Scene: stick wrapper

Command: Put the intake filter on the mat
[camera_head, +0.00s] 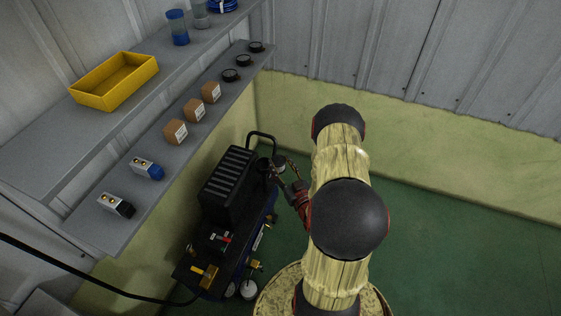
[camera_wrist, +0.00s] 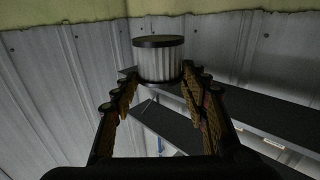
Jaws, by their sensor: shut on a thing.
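The intake filter (camera_wrist: 160,62) is a short cylinder with pale pleated sides and dark end caps, seen in the wrist view. My gripper (camera_wrist: 158,77) is shut on it, with one finger at each side near its lower end. In the head view my gripper (camera_head: 285,174) is in front of the black compressor, small and partly behind my arm. The filter seems to be at its tip there, close in the picture to the compressor's right end, but I cannot tell whether they touch. I cannot make out a mat in either view.
The black compressor (camera_head: 228,180) stands below two grey wall shelves. The lower shelf (camera_head: 100,232) holds small metal parts, brown boxes and black discs. The upper shelf (camera_head: 40,165) holds a yellow tray (camera_head: 112,103) and jars. Green floor (camera_head: 470,240) is clear at right.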

